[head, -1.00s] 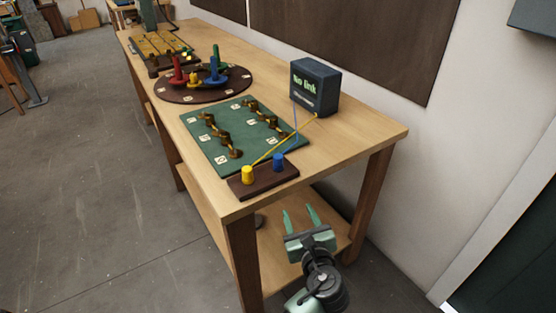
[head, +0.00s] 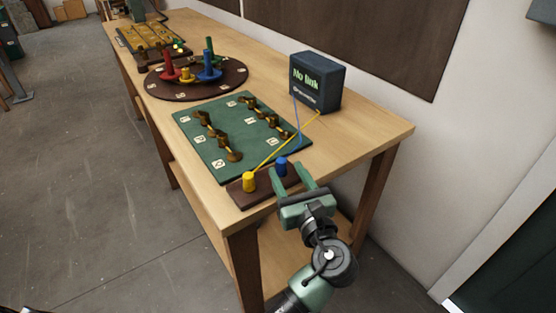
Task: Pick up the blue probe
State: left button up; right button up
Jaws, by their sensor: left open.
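The blue probe (head: 281,162) stands upright in a dark wooden holder (head: 234,197) at the table's near edge. A thin blue wire runs from it up to the dark meter box. The yellow probe (head: 249,182) stands in the same holder, to the left. My left gripper (head: 287,170) is open and empty, with its two fingertips at the blue probe, one near each side. I cannot tell whether they touch it. The gripper hides the right end of the holder. My right gripper is not in view.
The meter box (head: 317,82) reads "No link". A green board (head: 222,133) with brass terminals lies just behind the holder. A round board (head: 232,86) with coloured pegs stands farther back. The table's right side (head: 370,128) is clear.

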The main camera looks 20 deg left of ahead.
aim_at(283, 164)
pick_arm(q)
jog(key=shift+x, duration=1.55)
jog(key=x, duration=0.4)
jog(key=shift+w+a+p, duration=0.15)
jog(key=shift+w+p, duration=0.05)
jog(key=shift+p, duration=0.1)
grip_shut()
